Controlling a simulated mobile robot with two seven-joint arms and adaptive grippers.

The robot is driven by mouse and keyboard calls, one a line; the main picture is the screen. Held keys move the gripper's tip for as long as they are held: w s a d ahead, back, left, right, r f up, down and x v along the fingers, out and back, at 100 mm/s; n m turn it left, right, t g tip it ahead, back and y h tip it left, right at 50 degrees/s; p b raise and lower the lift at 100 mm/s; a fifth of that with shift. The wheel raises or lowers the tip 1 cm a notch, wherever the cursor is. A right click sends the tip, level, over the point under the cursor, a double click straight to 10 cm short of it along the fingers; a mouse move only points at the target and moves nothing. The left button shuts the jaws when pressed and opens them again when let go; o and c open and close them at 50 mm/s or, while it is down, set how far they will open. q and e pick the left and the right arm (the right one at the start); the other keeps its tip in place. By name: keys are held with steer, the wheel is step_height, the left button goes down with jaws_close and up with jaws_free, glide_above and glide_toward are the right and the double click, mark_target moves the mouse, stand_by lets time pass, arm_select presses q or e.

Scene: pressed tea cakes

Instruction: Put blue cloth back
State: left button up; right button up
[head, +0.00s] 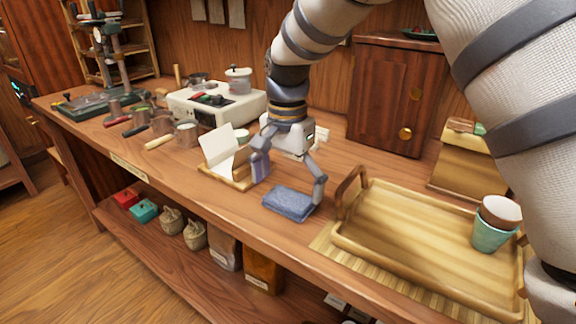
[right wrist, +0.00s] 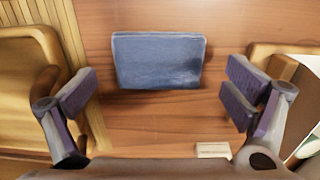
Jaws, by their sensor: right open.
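The folded blue cloth (head: 291,204) lies flat on the wooden counter between the wooden tray and a small wooden stand with white paper. In the right wrist view the cloth (right wrist: 158,60) lies ahead of the fingers, roughly midway between them. My right gripper (head: 290,183) is open and empty above the counter at the cloth. Its two fingers also show wide apart in the right wrist view (right wrist: 164,98). My left gripper is not in view.
A wooden tray (head: 400,268) with stacked cups (head: 495,225) stands right of the cloth on a bamboo mat (head: 323,243). The stand with white paper (head: 225,152) is close on the left. A white appliance (head: 217,107) stands behind it. A small label (right wrist: 213,150) lies near the gripper.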

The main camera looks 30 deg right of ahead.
mark_target(288, 197)
step_height(288, 197, up, 10)
stand_by(0.5)
